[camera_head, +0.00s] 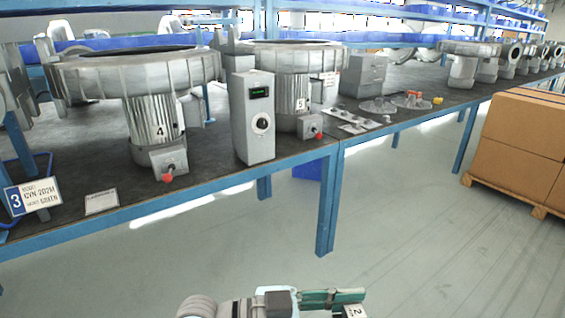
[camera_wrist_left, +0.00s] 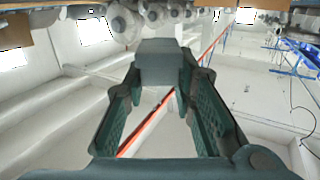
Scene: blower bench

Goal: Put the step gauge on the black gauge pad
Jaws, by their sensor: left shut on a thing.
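My left gripper (camera_head: 335,299) is low at the bottom of the head view, in front of the bench and above the floor. It is shut on a small grey block with a white face marked 2 (camera_head: 355,312), which I take to be the step gauge. In the left wrist view the block (camera_wrist_left: 160,62) sits between the two green fingertips (camera_wrist_left: 160,80). Its lower part is cut off in the head view. I cannot pick out the black gauge pad on the dark bench top. My right gripper is not in view.
The blue-framed bench (camera_head: 230,184) carries large blower units numbered 4 (camera_head: 150,118) and 5 (camera_head: 292,95). A grey control box (camera_head: 252,117) stands between them near the front edge. Small parts (camera_head: 352,121) lie right of it. Cardboard boxes (camera_head: 520,140) stand at right; the floor between is clear.

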